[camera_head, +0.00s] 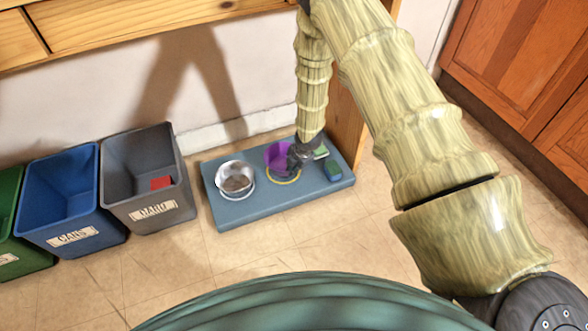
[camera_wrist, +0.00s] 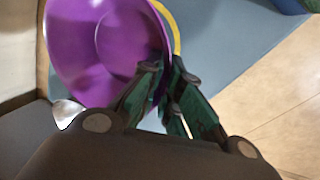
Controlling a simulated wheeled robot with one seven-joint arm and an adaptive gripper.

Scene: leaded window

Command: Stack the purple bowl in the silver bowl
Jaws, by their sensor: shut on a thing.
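The purple bowl (camera_head: 279,157) is on the right part of a blue-grey mat (camera_head: 286,201) in the head view, partly hidden behind my gripper (camera_head: 298,158). In the wrist view the purple bowl (camera_wrist: 98,45) is large and looks tilted, with its rim between the dark green fingers of my gripper (camera_wrist: 165,72). My gripper is shut on that rim. A bit of silver metal (camera_wrist: 66,111) shows at the left of the wrist view.
A yellow ring (camera_head: 287,180) lies on the mat by the purple bowl. A blue-green block (camera_head: 333,170) sits at the mat's right end. Grey (camera_head: 150,180), blue (camera_head: 62,205) and green bins stand to the left. A wooden post (camera_head: 346,125) rises behind the mat. Floor in front is clear.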

